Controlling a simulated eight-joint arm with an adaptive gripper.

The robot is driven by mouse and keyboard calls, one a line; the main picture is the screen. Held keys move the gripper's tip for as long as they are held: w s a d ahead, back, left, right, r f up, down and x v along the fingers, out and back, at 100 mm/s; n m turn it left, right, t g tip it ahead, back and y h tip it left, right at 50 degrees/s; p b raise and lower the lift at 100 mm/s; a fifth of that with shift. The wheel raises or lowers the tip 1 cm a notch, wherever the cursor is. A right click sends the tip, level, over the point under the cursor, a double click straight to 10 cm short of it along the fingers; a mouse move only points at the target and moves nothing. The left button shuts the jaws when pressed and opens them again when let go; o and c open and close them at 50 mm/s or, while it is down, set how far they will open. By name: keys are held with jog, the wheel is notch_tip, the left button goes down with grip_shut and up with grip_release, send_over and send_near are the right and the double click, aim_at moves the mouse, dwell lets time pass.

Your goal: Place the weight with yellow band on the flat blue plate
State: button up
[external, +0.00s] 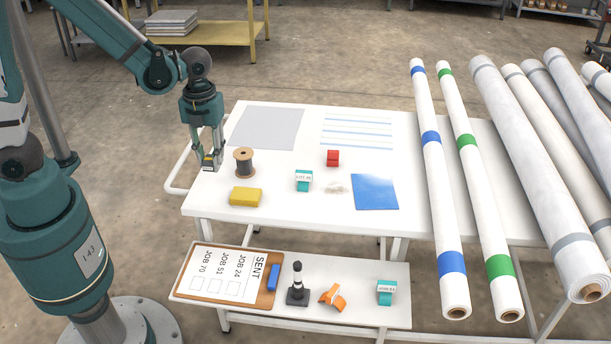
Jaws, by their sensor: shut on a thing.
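My gripper (211,163) is at the left end of the white table, pointing down, shut on a small grey weight (208,161) with what looks like a yellow band. The fingers hide part of the weight. I cannot tell whether it touches the tabletop or is slightly above it. The flat blue plate (375,192) lies on the table to the right of my gripper, near the front edge, and is bare.
Between gripper and plate stand a thread spool (243,162), a yellow block (246,197), a teal labelled piece (304,181), a red block (333,158) and a small pale heap (337,188). Long rolls (431,137) lie right. A lower shelf (355,268) holds a clipboard (190,285).

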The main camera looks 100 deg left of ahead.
jog(key=w+a+p, duration=0.1)
jog(key=w+a, duration=0.1)
jog(key=w, duration=1.4)
jog(key=w+a+p, duration=0.1)
jog(key=w+a, duration=0.2)
jog(key=w, duration=1.3)
jog(key=w+a+p, duration=0.1)
jog(key=w+a, duration=0.1)
jog(key=w, duration=1.4)
jog(key=shift+w+a+r, duration=0.2)
jog(key=shift+w+a, duration=0.15)
jog(key=shift+f, duration=0.1)
send_over(374, 190)
jog(key=shift+f+b, duration=0.3)
jog(key=shift+f, duration=2.75)
jog(key=shift+f, duration=0.1)
jog(key=shift+f+b, duration=0.3)
jog(key=shift+f, duration=1.45)
jog(key=shift+f, duration=0.1)
